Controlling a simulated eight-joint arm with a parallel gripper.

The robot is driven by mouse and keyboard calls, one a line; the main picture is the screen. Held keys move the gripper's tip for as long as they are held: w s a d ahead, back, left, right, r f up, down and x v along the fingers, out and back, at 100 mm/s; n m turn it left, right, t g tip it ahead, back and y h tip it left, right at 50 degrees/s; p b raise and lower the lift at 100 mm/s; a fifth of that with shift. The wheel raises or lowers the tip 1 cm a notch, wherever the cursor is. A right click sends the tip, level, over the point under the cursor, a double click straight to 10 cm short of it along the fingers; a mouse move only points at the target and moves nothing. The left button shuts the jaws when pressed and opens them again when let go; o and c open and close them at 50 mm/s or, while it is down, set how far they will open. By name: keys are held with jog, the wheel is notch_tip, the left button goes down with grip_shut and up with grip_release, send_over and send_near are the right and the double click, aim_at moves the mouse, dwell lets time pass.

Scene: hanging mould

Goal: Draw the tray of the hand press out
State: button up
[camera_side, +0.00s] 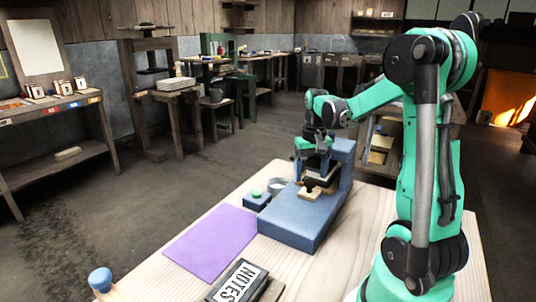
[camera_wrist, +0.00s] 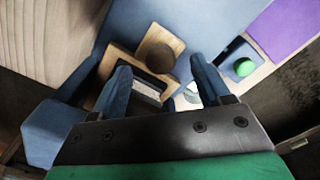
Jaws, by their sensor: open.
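The blue hand press (camera_side: 290,222) stands on the light wooden table, with a tall post at its back. Its tray (camera_side: 311,195) is a light wooden plate low in the press, with a dark round knob (camera_side: 309,185) at its front. In the wrist view, the tray (camera_wrist: 117,60) shows with the brown knob (camera_wrist: 158,56) on it. My gripper (camera_side: 314,163) is open above the tray, pointing down. In the wrist view, its two blue fingers (camera_wrist: 160,68) stand apart, with the knob appearing between and just beyond their tips. Contact with the knob cannot be told. A dark block with a pale face (camera_wrist: 147,90) shows between the fingers.
A small blue box with a green button (camera_side: 257,197) and a round grey dish (camera_side: 278,186) sit left of the press. A purple mat (camera_side: 212,243) lies in front-left.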

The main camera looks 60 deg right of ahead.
jog(key=shift+f, duration=1)
grip_shut()
jog(key=shift+a, duration=0.1)
dwell(0.7)
